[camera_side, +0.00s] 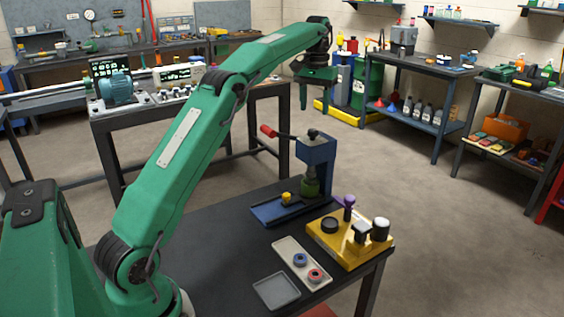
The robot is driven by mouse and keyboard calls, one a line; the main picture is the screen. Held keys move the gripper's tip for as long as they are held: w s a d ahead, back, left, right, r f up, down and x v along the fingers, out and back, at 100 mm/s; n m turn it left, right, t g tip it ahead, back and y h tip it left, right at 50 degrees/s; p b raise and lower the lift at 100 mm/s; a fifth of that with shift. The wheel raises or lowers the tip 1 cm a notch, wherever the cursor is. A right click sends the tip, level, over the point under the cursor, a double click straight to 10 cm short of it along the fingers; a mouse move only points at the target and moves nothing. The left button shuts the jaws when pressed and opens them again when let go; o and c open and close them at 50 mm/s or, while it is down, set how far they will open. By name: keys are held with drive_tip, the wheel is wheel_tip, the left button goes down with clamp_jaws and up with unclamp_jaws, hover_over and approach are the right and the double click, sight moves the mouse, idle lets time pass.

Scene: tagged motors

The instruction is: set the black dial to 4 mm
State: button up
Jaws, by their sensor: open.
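My gripper (317,98) is open and empty, high above the table, with its two fingers pointing down. It is above and apart from the blue press (317,160). A flat round black piece (330,225) sits on the left part of the yellow block (350,254). It looks like the black dial, but I cannot be sure. Any scale or pointer on it is too small to read. A black knob (313,134) also tops the press.
A pale tray (290,250) holds a blue and a red ring. A grey tray (276,291) is empty. The press has a red-handled lever (269,131).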

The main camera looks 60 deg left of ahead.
sight(313, 130)
drive_tip(key=shift+f, duration=3.4)
drive_tip(key=c, duration=1)
